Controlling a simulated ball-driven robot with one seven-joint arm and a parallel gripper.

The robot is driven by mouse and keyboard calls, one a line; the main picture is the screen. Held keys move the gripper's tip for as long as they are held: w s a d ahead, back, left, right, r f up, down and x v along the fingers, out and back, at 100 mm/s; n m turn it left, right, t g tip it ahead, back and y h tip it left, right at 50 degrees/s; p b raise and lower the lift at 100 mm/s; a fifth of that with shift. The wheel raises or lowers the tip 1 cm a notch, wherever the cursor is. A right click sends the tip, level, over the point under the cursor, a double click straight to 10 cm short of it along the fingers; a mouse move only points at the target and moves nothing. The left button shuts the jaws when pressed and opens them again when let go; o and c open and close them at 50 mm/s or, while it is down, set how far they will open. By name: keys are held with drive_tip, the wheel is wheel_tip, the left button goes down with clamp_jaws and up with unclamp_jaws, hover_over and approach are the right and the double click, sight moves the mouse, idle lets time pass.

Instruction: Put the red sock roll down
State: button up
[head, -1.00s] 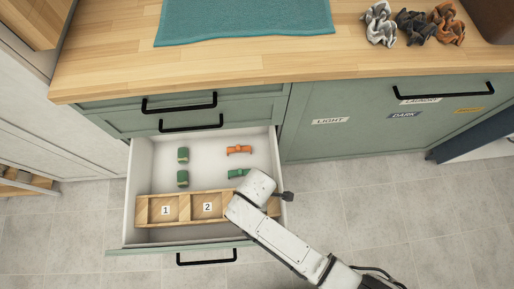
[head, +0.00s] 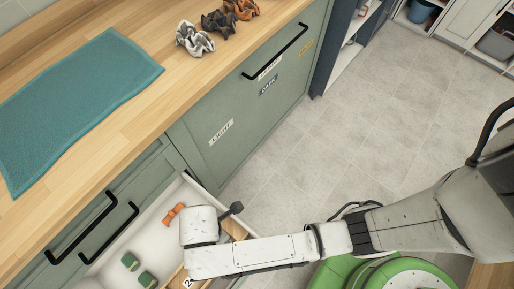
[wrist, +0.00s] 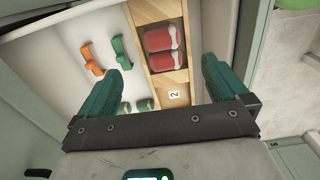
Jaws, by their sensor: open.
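In the wrist view, the red sock roll (wrist: 165,39) lies in a wooden compartment of the open drawer, beyond the label "2". It shows as two red lobes side by side with paler ends; I cannot tell whether this is one roll or two. My gripper (wrist: 165,78) is open above the wooden strip. Its two green fingers are wide apart, and the red roll shows beyond the gap between them, touched by neither as far as I see. In the head view, my arm hides the red roll and the fingers.
The drawer (head: 110,273) also holds an orange item (head: 173,213) and green rolls (head: 130,261). A green item (wrist: 120,50) lies near the wooden strip. Scrunched cloths (head: 195,40) and a teal towel (head: 75,105) lie on the counter. The floor (head: 330,145) beside the cabinet is clear.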

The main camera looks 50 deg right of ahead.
drive_tip(key=d+r+m, duration=0.2)
drive_tip(key=d+m, duration=0.2)
drive_tip(key=d, duration=0.4)
drive_tip(key=d+r+m, duration=0.3)
drive_tip(key=d+m, duration=0.2)
drive_tip(key=d, duration=0.3)
drive_tip(key=s+d+r+m+t, duration=0.1)
drive_tip(key=s+d+r+m, duration=0.3)
drive_tip(key=s+d+m, duration=0.3)
drive_tip(key=shift+s+d+r+m, duration=0.35)
drive_tip(key=shift+d+r+m, duration=0.05)
drive_tip(key=shift+d+m, duration=0.4)
drive_tip(key=shift+c, duration=0.2)
